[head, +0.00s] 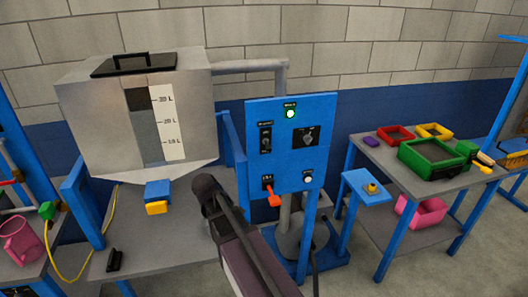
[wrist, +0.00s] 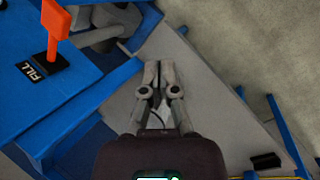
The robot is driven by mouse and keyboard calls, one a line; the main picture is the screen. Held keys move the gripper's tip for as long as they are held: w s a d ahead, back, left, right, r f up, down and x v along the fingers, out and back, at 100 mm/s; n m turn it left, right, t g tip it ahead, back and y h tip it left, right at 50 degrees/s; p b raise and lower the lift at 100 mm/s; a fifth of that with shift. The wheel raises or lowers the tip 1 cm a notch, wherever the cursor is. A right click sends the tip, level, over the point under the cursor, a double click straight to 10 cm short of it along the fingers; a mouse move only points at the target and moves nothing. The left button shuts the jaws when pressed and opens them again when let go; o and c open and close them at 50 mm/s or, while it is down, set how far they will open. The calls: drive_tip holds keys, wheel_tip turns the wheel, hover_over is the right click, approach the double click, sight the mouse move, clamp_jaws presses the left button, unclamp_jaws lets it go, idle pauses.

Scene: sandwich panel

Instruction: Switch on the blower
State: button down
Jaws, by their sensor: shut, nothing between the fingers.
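The blue control panel (head: 288,160) stands upright in the middle of the head view. A green lamp (head: 290,113) glows at its top, under a small label I cannot read. Below are a dark switch (head: 265,138) on the left and a dark rotary knob (head: 306,137) on the right. An orange lever (head: 272,195) sits at lower left; the wrist view shows this lever (wrist: 55,28) beside a "FILL" label. A pale round control (head: 308,178) is at lower right. I cannot tell which control is the blower's. My gripper (wrist: 158,66) is shut and empty, apart from the lever.
A grey tank (head: 100,125) with a litre scale stands left of the panel on a grey table (head: 140,262). A blue stand with a yellow button (head: 372,188) is to the right. A further table (head: 375,158) holds coloured trays.

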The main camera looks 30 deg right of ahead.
sight(267, 146)
drive_tip(key=w+d+r+n+h+p, duration=0.1)
drive_tip(key=w+d+r+n+h, duration=0.3)
drive_tip(key=w+r, duration=0.2)
drive_tip(key=w+d+r+n+g+h+p, duration=0.1)
drive_tip(key=w+d+r+n+h, duration=0.3)
drive_tip(key=w+r, duration=0.3)
drive_tip(key=shift+w+d+h, duration=0.25)
drive_tip(key=shift+w+h, duration=0.15)
drive_tip(key=shift+w, duration=0.1)
drive_tip(key=shift+d, duration=0.1)
drive_tip(key=b+x, duration=0.1)
drive_tip(key=x, duration=0.3)
drive_tip(key=b+x, duration=0.2)
drive_tip(key=x, duration=0.3)
drive_tip(key=shift+s+d, duration=0.2)
drive_tip(key=shift+s, duration=0.05)
drive_tip(key=shift+d+r, duration=0.2)
drive_tip(key=shift+s+a+r+p, duration=0.1)
drive_tip(key=shift+s+r+p, duration=0.1)
drive_tip(key=shift+r+p, duration=0.75)
drive_tip(key=shift+s+a+r+p, duration=0.1)
drive_tip(key=shift+s+r+p, duration=0.1)
drive_tip(key=shift+r+p, duration=0.7)
drive_tip(key=shift+f, duration=0.1)
drive_tip(key=shift+d, duration=0.15)
